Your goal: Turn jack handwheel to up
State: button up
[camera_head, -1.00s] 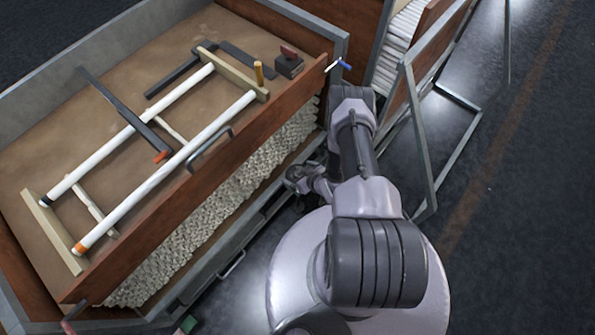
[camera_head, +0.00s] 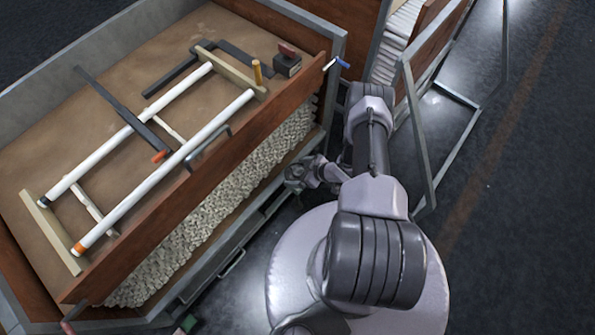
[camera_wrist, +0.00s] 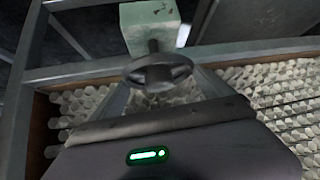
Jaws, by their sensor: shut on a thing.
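The jack handwheel (camera_wrist: 158,72) is a dark spoked wheel on a short shaft below a pale green block (camera_wrist: 150,25) in the wrist view. My gripper (camera_wrist: 160,88) reaches up to the wheel from below, its grey fingers on either side, and is shut on it. The exact contact on the rim is partly hidden by the gripper body. In the head view my gripper (camera_head: 297,180) is low beside the crate's right side, and the handwheel cannot be made out there.
The crate (camera_head: 240,135) has wooden walls and a grey metal frame. White glass tubes (camera_head: 165,172) with end bars lie on its top. Stacked tube ends (camera_wrist: 285,100) show behind the wheel. A metal frame (camera_head: 415,130) stands right of my arm. Dark floor (camera_head: 520,250) is open at the right.

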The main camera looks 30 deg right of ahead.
jog(key=n+g+y, duration=0.1)
jog(key=n, duration=0.2)
jog(key=n+g+y, duration=0.2)
jog(key=shift+w+n, duration=0.1)
jog(key=shift+n, duration=0.3)
jog(key=shift+g, duration=0.3)
jog(key=o, duration=1.1)
jog(key=shift+a, duration=0.1)
jog(key=p+v, duration=0.5)
jog(key=v, duration=1.2)
jog(key=shift+d, duration=0.35)
